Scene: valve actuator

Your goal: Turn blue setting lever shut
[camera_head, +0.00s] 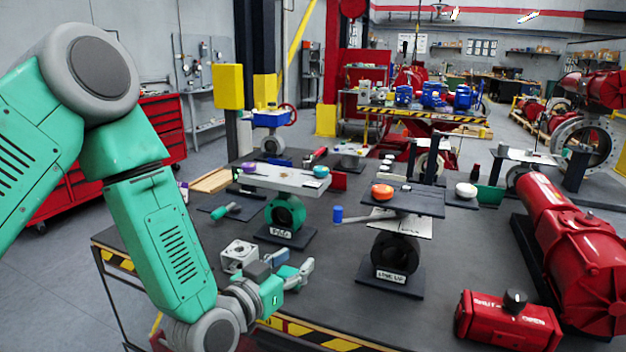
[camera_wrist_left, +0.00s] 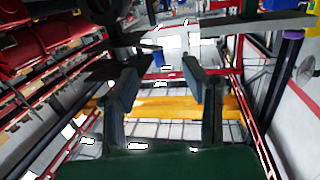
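The blue-tipped lever (camera_head: 337,214) sticks out to the left from the black valve (camera_head: 397,251) labelled LONG LUG, under its dark top plate. Its grey arm lies roughly level. My left gripper (camera_head: 294,267) is below and left of the lever tip, over the table's front part, and apart from it. In the left wrist view the two fingers (camera_wrist_left: 160,85) stand well apart with nothing between them, and a small blue piece, apparently the lever tip (camera_wrist_left: 161,62), shows beyond them. My right gripper is in neither view.
A green valve (camera_head: 285,213) stands left of the black one, with a teal-handled lever (camera_head: 226,211) beside it. A small metal block (camera_head: 238,256) sits by my left wrist. A red actuator (camera_head: 508,320) lies at the front right. Dark table (camera_head: 335,285) is bare between gripper and black valve.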

